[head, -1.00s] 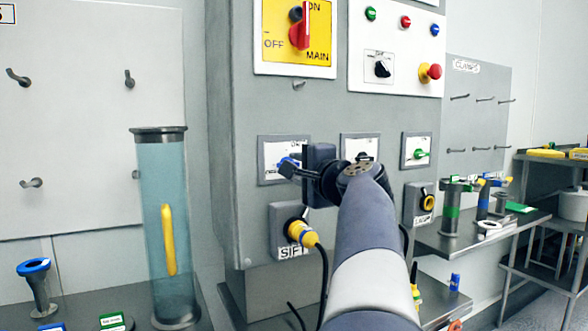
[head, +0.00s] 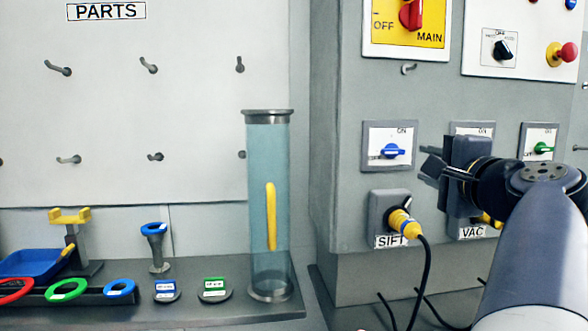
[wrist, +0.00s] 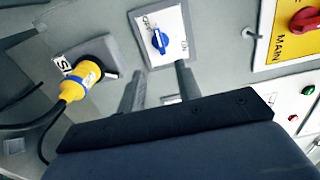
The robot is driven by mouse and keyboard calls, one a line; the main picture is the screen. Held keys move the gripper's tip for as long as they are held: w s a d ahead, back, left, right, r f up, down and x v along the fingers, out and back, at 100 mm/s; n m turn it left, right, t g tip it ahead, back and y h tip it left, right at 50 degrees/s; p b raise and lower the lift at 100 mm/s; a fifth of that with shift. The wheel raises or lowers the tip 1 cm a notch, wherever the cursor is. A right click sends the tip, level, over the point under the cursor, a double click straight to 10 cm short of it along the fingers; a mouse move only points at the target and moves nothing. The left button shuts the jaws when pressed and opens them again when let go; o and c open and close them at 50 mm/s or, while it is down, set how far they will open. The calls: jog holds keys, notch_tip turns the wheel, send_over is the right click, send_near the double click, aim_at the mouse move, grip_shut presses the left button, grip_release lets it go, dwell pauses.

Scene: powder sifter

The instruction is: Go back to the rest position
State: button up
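My gripper (head: 430,168) is at the right of the head view, in front of the grey cabinet. Its two fingers point left and hold nothing. In the wrist view the fingers (wrist: 160,88) stand apart with a clear gap between them. The blue rotary switch (head: 393,151) is to the left of the fingertips and apart from them. Its handle lies roughly level in the head view; it also shows beyond the fingers in the wrist view (wrist: 160,39). My gripper hides most of the switch plate above the VAC label (head: 472,232).
A yellow plug (head: 404,223) with a black cable sits in the SIFT socket, below and left of my gripper. A clear tube (head: 268,150) stands on the left bench. A green switch (head: 543,148) and red MAIN switch (head: 411,14) are on the cabinet. Wall hooks at left are empty.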

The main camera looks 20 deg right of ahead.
aim_at(397, 152)
jog(key=p+x, duration=0.1)
jog(key=x, duration=1)
jog(key=shift+d+r, duration=0.1)
jog(key=shift+s, duration=0.1)
